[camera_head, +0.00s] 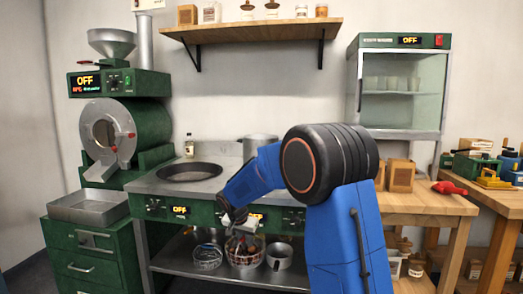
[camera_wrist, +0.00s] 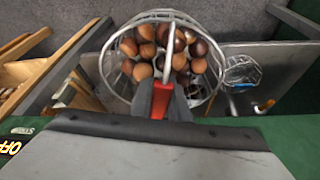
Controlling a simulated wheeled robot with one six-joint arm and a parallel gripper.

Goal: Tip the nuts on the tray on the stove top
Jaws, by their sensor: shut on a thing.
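In the wrist view the basket (camera_wrist: 112,78) looks upright, with several nuts (camera_wrist: 165,50) inside. My gripper (camera_head: 236,218) is shut on the basket's handle; the dark fingers (camera_wrist: 163,100) with a red part between them cover some of the handle and rim. The stove top (camera_head: 230,160) bears a wide round dark pan (camera_head: 188,172) at its left. A rectangular metal tray (camera_head: 88,206) stands on the green drawer cabinet, left of the stove.
Under the stove top, a lower shelf (camera_head: 190,263) holds another wire basket (camera_head: 208,258) and a metal pot (camera_head: 279,256). A large pot (camera_head: 260,146) stands at the stove's back. A roasting machine (camera_head: 115,130) is at left, a wooden table (camera_head: 425,203) at right.

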